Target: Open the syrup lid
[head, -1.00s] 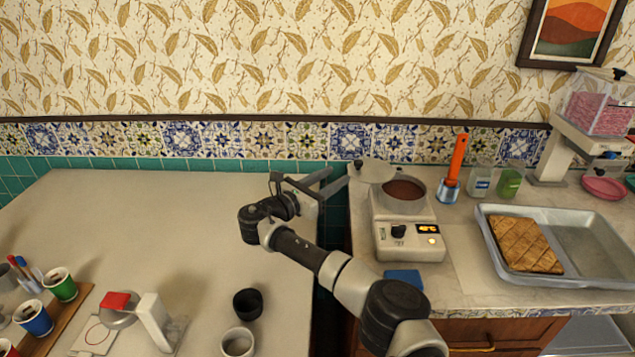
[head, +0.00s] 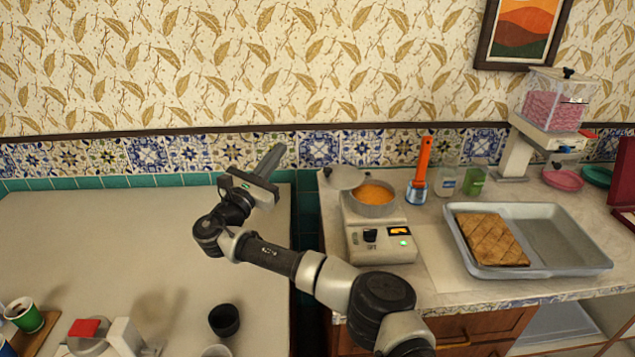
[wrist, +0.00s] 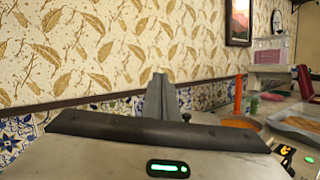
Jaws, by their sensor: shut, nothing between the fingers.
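The syrup pot (head: 373,208) sits on a white heater on the right counter. Its round grey lid (head: 345,179) stands swung open to the left of the pot's mouth. Orange syrup (head: 372,193) shows uncovered inside. The orange syrup (wrist: 236,121) also shows in the wrist view, right of my gripper. My gripper (head: 271,158) is shut and empty, raised left of the lid and apart from it. Its fingers (wrist: 158,92) point toward the wall in the wrist view. The heater has a dark knob and a green light (head: 403,243).
A metal tray (head: 570,240) with a brown pastry slab (head: 490,238) lies right of the heater. An orange-handled tool (head: 421,170) stands behind, beside small jars. A dispenser (head: 530,130) stands further right. A black cup (head: 224,320) stands on the mostly clear left counter.

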